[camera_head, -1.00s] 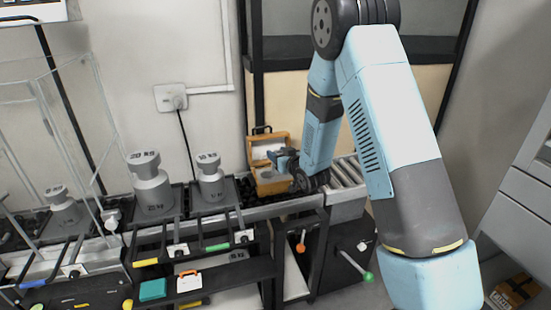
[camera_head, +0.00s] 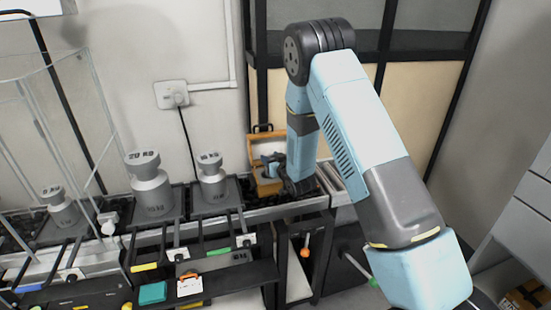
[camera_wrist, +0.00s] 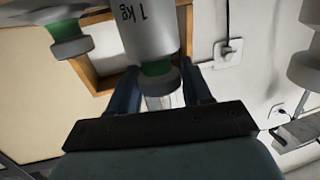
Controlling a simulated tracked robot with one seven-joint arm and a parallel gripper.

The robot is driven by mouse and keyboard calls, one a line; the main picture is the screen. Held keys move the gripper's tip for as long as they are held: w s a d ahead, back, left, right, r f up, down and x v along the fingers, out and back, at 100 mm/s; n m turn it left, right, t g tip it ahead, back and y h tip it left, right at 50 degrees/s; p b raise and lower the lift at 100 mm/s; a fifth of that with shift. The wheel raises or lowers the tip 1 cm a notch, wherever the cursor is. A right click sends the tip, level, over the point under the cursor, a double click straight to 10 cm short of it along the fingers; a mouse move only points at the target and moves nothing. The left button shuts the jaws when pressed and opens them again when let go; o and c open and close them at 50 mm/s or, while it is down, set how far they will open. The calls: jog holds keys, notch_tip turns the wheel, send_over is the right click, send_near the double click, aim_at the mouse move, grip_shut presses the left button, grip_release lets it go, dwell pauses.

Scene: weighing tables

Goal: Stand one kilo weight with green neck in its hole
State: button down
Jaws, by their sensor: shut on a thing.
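In the wrist view, a silver one kilo weight (camera_wrist: 148,28) marked "1 kg" has a green neck and a grey knob. My gripper (camera_wrist: 161,88) is shut on it at the neck and knob end. A second weight with a green neck (camera_wrist: 66,32) shows at the upper left, partly cut off. In the head view, my gripper (camera_head: 272,166) is at the open wooden box (camera_head: 268,143), whose lid stands up at the back. The held weight is too small to make out there. The holes are hidden.
Large grey weights, a 20 kg one (camera_head: 152,190) and a 10 kg one (camera_head: 212,180), stand on scales left of the box. A glass enclosure is at the far left. A roller track (camera_head: 333,180) lies right of my gripper. A wall socket (camera_head: 171,94) is behind.

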jog(key=shift+s+f, duration=0.2)
jog(key=shift+f, duration=1.95)
jog(key=shift+c, duration=2.4)
grip_release()
jog(key=shift+f, duration=0.1)
jog(key=shift+s, duration=0.1)
jog(key=v, duration=1.1)
jog(key=shift+r, duration=0.35)
